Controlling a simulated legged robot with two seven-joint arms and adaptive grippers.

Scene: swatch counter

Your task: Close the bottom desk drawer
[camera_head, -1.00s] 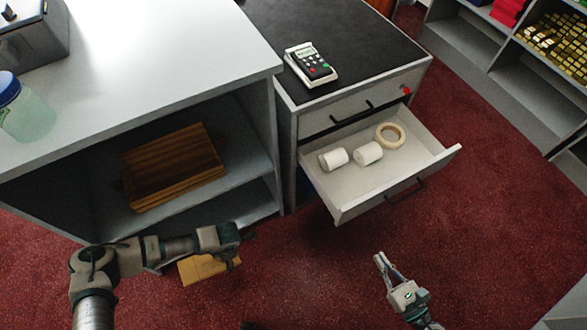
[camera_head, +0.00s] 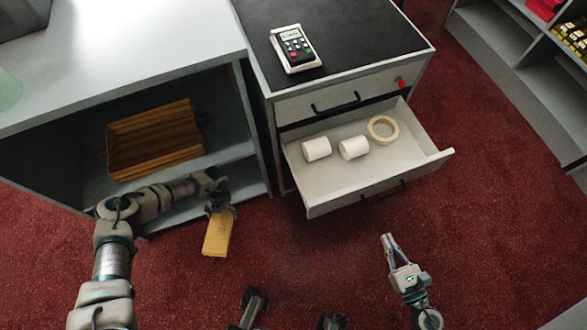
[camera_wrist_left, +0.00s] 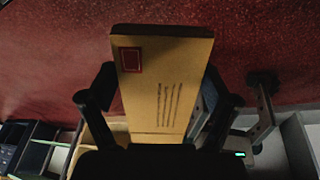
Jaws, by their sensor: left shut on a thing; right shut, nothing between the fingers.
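The bottom desk drawer (camera_head: 332,193) is pulled out of the desk, its black handle (camera_head: 384,191) on the front face. Two white rolls and a ring of tape (camera_head: 383,129) lie inside it. My left gripper (camera_head: 220,205) is shut on a tan envelope-like packet (camera_head: 218,236), left of the drawer. The packet (camera_wrist_left: 165,80) fills the left wrist view between the fingers (camera_wrist_left: 155,105), showing a red stamp mark and dark lines of writing. My right gripper (camera_head: 388,241) is shut and empty, below and in front of the drawer, apart from it.
The closed upper drawer (camera_head: 340,92) has a red knob-like spot at its right. A card terminal (camera_head: 294,48) lies on the black desk top. A grey shelf unit (camera_head: 205,25) with a wooden box (camera_head: 153,140) stands left. Red carpet is clear right of the drawer.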

